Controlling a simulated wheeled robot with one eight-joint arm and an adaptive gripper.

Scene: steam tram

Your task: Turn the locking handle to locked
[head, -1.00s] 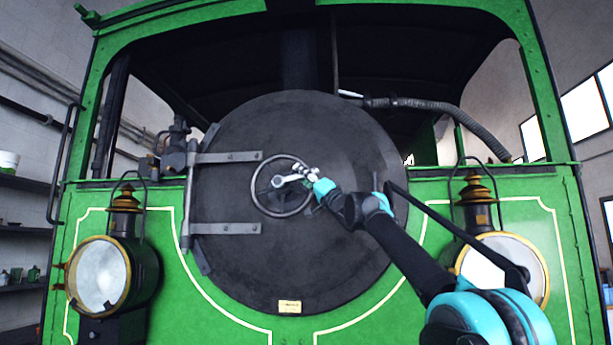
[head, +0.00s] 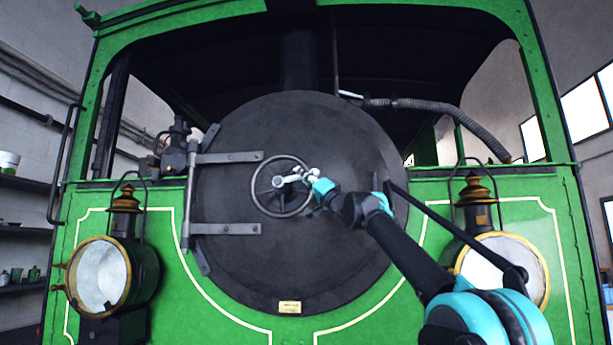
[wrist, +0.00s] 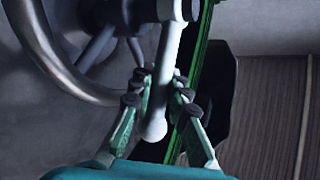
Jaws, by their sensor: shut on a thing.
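The locking handle (wrist: 163,85) is a pale, slim lever with a rounded end. In the wrist view it runs from a hub at the top down between my gripper's fingers (wrist: 155,100). My gripper is shut on it near its free end. In the head view the handle (head: 288,179) points right and slightly up from the wheel's centre, and my gripper (head: 312,178) sits at its right end, partly hiding it. A grey spoked handwheel (head: 282,213) lies behind the handle, on the round dark smokebox door (head: 330,250).
Two hinge straps (head: 228,229) cross the door's left side. Round brass-rimmed lamps stand at the left (head: 98,277) and right (head: 510,258) on the green front (head: 400,320). A dark diagonal bar (head: 450,229) passes close above my arm.

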